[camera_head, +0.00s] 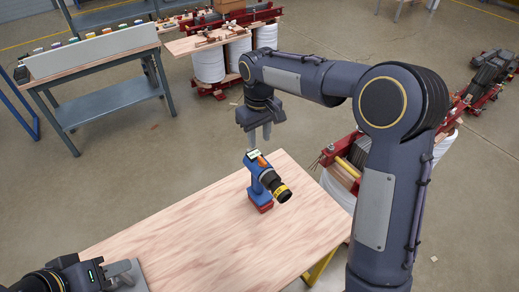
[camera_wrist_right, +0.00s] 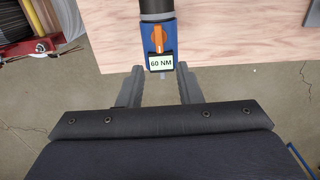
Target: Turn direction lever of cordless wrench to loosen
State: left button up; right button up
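The cordless wrench (camera_head: 264,182) stands upright on the wooden table, with a blue body, a red base and a black and yellow nose pointing to the lower right. In the right wrist view its blue end (camera_wrist_right: 146,50) shows an orange lever (camera_wrist_right: 159,39) above a display reading "60 NM". My right gripper (camera_head: 259,136) is just behind and above the wrench. In the right wrist view the right gripper (camera_wrist_right: 160,77) has its fingers apart, near the display end, with nothing between the tips. My left gripper (camera_head: 128,274) is low at the table's front left; its opening is unclear.
The wooden table (camera_head: 200,235) is otherwise clear. A workbench (camera_head: 100,50) with small items stands at the back left. White drums (camera_head: 208,64) on red frames stand behind, and another red frame (camera_head: 345,165) is close to the table's right edge.

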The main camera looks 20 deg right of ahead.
aim_at(260, 157)
notch_tip(260, 157, down, 7)
jog(key=shift+s+f+p, duration=0.1)
jog(key=shift+s+p, duration=0.05)
jog(key=shift+p, duration=0.3)
jog(key=shift+d, duration=0.1)
jog(key=shift+c, duration=0.4)
grip_shut()
